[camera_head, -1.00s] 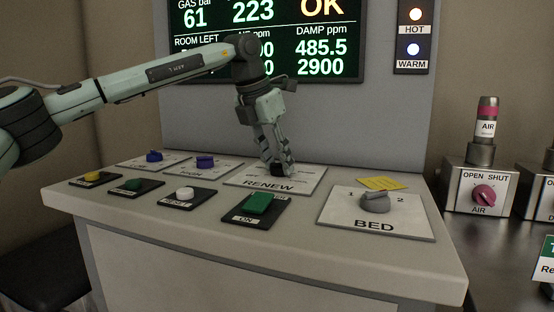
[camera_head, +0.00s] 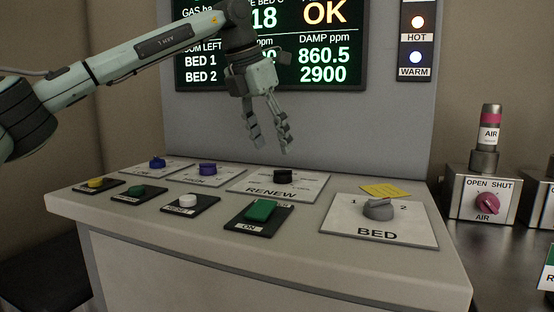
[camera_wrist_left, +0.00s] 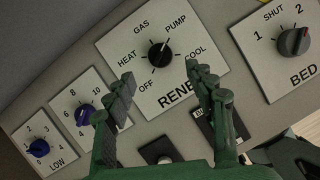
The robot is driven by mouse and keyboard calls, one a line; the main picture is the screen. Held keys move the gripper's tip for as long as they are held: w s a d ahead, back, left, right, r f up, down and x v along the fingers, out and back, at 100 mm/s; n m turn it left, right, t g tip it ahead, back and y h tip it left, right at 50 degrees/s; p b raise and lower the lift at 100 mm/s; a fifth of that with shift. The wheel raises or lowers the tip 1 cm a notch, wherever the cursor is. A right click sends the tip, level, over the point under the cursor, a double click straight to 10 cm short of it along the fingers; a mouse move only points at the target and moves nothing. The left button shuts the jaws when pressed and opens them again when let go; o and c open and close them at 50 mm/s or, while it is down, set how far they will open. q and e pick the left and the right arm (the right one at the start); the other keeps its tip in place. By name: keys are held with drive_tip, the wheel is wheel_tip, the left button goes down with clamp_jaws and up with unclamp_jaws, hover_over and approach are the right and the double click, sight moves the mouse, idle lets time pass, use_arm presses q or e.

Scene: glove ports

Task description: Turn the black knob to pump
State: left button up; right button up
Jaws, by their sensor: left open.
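The black knob (camera_head: 284,176) sits on the white RENEW plate (camera_head: 312,186) on the sloped console. In the left wrist view the black knob (camera_wrist_left: 159,55) has OFF, HEAT, GAS, PUMP and COOL printed around it. Its small light mark appears to point up and right, towards PUMP. My left gripper (camera_head: 269,146) is open and empty, above the knob and clear of it. In the left wrist view its two fingers (camera_wrist_left: 160,75) stand apart on either side below the knob.
A grey BED knob (camera_head: 378,209) stands to the right, with a yellow note (camera_head: 385,190) behind it. Two blue knobs (camera_head: 208,169) are to the left. A green ON switch (camera_head: 261,210) and several small buttons line the front. A display (camera_head: 330,50) stands behind.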

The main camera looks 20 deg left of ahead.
use_arm(q)
drive_tip(key=v, duration=0.5)
drive_tip(key=shift+f, duration=0.1)
idle(0.3)
